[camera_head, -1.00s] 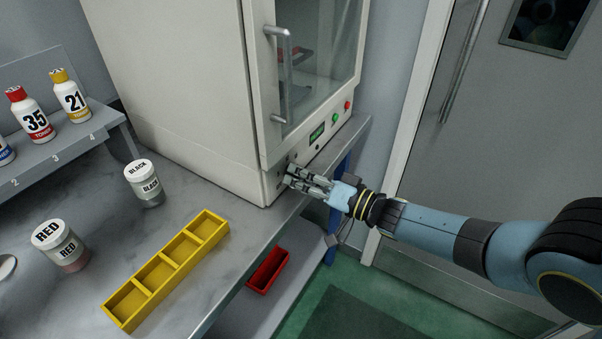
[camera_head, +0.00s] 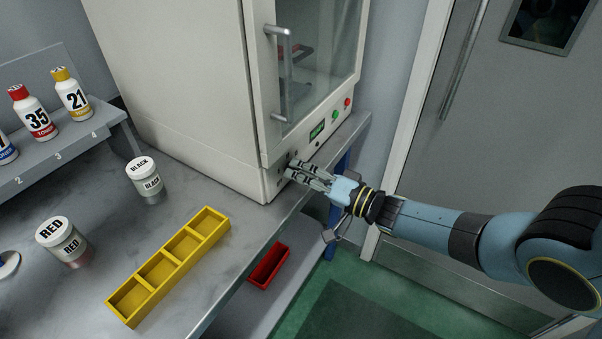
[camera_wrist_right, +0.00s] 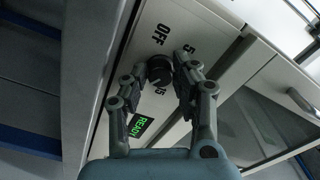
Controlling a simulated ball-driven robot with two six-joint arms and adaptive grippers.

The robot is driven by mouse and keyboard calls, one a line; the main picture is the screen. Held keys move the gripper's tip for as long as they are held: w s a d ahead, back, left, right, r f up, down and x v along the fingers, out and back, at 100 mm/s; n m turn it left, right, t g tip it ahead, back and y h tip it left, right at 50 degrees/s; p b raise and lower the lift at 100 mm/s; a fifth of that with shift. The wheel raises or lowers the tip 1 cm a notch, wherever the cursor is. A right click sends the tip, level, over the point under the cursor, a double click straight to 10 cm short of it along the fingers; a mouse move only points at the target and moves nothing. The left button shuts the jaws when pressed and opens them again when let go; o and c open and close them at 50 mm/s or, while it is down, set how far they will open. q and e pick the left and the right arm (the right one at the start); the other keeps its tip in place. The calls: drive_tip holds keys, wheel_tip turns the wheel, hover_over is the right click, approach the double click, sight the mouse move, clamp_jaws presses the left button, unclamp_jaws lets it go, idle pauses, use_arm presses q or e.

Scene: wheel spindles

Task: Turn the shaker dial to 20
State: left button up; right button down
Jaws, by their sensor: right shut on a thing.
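The shaker (camera_head: 195,100) is a tall cream cabinet with a glass door and a control strip along its lower front. Its dial (camera_wrist_right: 159,70) is a dark round knob on the pale panel in the right wrist view. OFF, 5 and 15 are printed around it; a 20 mark is not visible, and I cannot read the dial's setting. My right gripper (camera_head: 290,172) reaches the left end of the strip; its fingers (camera_wrist_right: 157,74) are shut on the dial, one on each side. In the head view the gripper hides the dial. My left gripper is out of view.
A green READY display (camera_head: 317,130) and red and green buttons (camera_head: 347,102) sit along the strip. A yellow tray (camera_head: 168,268), a BLACK jar (camera_head: 146,178) and a RED jar (camera_head: 62,240) stand on the bench. A red bin (camera_head: 268,266) is below.

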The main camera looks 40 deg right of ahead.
drive_tip(key=shift+s+f, duration=0.15)
drive_tip(key=shift+f, duration=0.1)
drive_tip(key=c, duration=1.3)
unclamp_jaws()
drive_tip(key=shift+o, duration=1.3)
drive_tip(key=shift+r, duration=0.1)
drive_tip(key=v, duration=1.2)
